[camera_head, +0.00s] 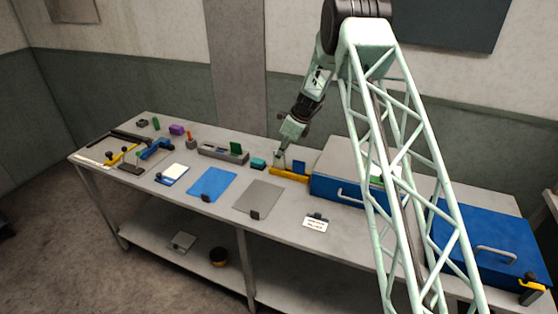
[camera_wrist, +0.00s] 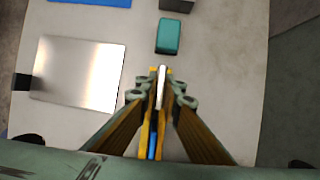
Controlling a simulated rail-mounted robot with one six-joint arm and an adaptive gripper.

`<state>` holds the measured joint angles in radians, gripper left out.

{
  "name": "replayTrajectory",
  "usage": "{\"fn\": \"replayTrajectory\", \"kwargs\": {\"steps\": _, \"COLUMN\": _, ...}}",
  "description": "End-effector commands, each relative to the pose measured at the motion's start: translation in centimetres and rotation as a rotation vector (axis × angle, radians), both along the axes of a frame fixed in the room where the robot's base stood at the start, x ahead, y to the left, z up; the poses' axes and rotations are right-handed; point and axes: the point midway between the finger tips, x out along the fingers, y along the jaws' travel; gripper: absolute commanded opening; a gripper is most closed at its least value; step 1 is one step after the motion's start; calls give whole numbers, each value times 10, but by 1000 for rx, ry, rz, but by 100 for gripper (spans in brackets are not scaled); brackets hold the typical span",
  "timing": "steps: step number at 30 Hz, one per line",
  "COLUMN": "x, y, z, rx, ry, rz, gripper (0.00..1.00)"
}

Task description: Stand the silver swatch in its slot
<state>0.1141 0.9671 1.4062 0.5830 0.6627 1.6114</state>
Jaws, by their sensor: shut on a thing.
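My gripper (camera_wrist: 160,92) is shut on the silver swatch (camera_wrist: 161,80), a thin pale plate seen edge-on in the wrist view. In the head view my gripper (camera_head: 281,152) is over the left end of a yellow slotted holder (camera_head: 285,174). The swatch is upright, in line with the holder (camera_wrist: 146,137). I cannot tell whether its lower edge is in a slot or just above. A blue swatch (camera_head: 298,167) stands in the holder's right part; it also shows between my fingers in the wrist view (camera_wrist: 152,146).
A teal block (camera_head: 258,164) is just left of the holder. A grey holder (camera_head: 210,152) with a green swatch (camera_head: 235,148) stands farther left. A silver sheet (camera_head: 259,197) and blue sheet (camera_head: 211,183) lie in front. A blue-sided box (camera_head: 335,188) is close on the right.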

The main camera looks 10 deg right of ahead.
Motion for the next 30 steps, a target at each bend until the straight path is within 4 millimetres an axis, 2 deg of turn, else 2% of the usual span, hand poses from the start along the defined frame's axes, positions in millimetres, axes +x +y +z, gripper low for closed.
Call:
{"fn": "replayTrajectory", "kwargs": {"steps": 3, "x": 1, "y": 0, "z": 12, "rx": 0, "ry": -2, "rz": 1, "gripper": 0}}
{"fn": "replayTrajectory", "kwargs": {"steps": 13, "x": -29, "y": -2, "z": 13, "rx": 0, "ry": 0, "rz": 0, "gripper": 0}}
{"fn": "replayTrajectory", "kwargs": {"steps": 30, "x": -122, "y": -6, "z": 21, "rx": 0, "ry": 0, "rz": 0, "gripper": 0}}
